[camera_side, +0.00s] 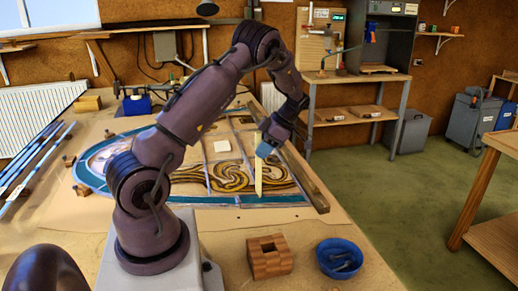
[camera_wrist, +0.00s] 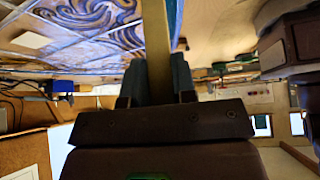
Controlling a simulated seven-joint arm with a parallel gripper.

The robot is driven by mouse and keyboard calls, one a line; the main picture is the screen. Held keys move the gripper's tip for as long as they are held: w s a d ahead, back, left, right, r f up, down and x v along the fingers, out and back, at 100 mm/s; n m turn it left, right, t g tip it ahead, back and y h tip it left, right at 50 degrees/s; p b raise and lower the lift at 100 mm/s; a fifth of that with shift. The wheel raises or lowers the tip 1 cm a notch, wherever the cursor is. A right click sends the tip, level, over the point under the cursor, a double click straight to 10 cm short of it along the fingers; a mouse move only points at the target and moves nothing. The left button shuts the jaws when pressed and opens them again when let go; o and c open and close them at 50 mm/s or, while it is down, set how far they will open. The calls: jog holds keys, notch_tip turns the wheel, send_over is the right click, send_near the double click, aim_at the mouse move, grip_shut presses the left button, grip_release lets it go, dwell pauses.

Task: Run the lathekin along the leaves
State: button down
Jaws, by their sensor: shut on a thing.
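The leaded panel (camera_side: 222,184) lies flat on the bench, with blue edge glass and brown and yellow swirls between lead lines. It also shows at the upper left of the wrist view (camera_wrist: 95,25). My gripper (camera_side: 270,142) is above the right part of the panel, pointing down. It is shut on a pale, flat strip, the lathekin (camera_side: 258,175), which hangs upright with its lower end at the swirls. I cannot tell whether that end touches the panel. In the wrist view the lathekin (camera_wrist: 157,50) stands between the fingers of my gripper (camera_wrist: 158,82).
A wooden bar (camera_side: 305,172) runs along the panel's right side. A wooden block with a hole (camera_side: 268,262) and a blue bowl (camera_side: 341,258) stand at the front. A white square (camera_side: 222,146) lies on the panel. Blue strips (camera_side: 30,160) lie at the left.

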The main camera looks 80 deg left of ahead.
jog(key=w+d, duration=0.1)
jog(key=w, duration=0.7)
jog(key=shift+w+d, duration=0.3)
jog(key=shift+d, duration=0.05)
dwell(0.8)
jog(key=shift+w+d+f, duration=0.1)
jog(key=shift+w+d, duration=0.15)
jog(key=shift+w, duration=0.85)
jog(key=shift+w+d, duration=0.2)
jog(key=shift+w, duration=0.85)
jog(key=shift+r, duration=2.6)
